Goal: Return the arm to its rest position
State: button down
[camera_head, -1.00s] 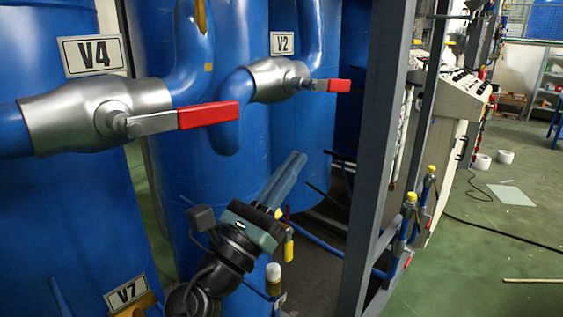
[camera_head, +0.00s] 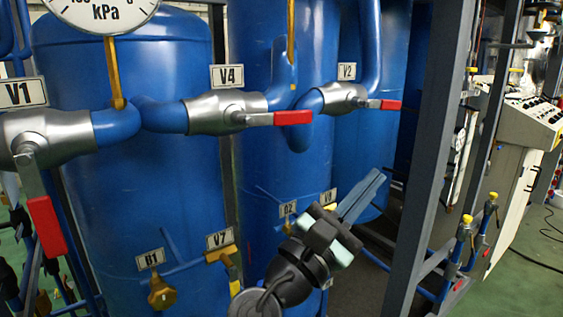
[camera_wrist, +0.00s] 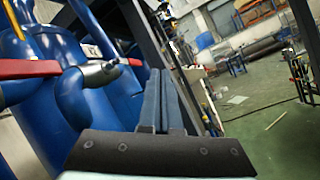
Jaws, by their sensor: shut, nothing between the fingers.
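My gripper (camera_head: 374,183) is in the lower middle of the head view, in front of the blue tanks. Its two blue-grey fingers lie together, pointing up and to the right, with nothing between them. In the wrist view the fingers (camera_wrist: 158,100) also lie side by side and empty. The gripper is below the V2 valve (camera_head: 343,97) and right of the V4 valve (camera_head: 217,113). It appears apart from both valves and from the grey frame post, though depth is hard to judge.
The V1 valve (camera_head: 40,138) has its red handle hanging down at the left. The V4 red handle (camera_head: 280,118) and V2 red handle (camera_head: 391,104) point right. A grey post (camera_head: 440,150) stands close right of my gripper. Open green floor (camera_wrist: 265,120) lies at the right.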

jog(key=s+a+r+m+t+y+p, duration=0.1)
jog(key=s+a+r+m+t+y, duration=0.3)
jog(key=r, duration=0.4)
jog(key=s+a+r+m+t+y+p, duration=0.2)
jog(key=s+a+r+m+t+y, duration=0.2)
jog(key=s+r+m+y, duration=0.3)
jog(key=s+a+r+m+t+y+p, duration=0.2)
jog(key=s+a+r+m+t+y, duration=0.2)
jog(key=r, duration=0.7)
jog(key=s+m+y, duration=0.2)
jog(key=s+m, duration=0.1)
jog(key=m, duration=0.1)
jog(key=shift+a, duration=0.2)
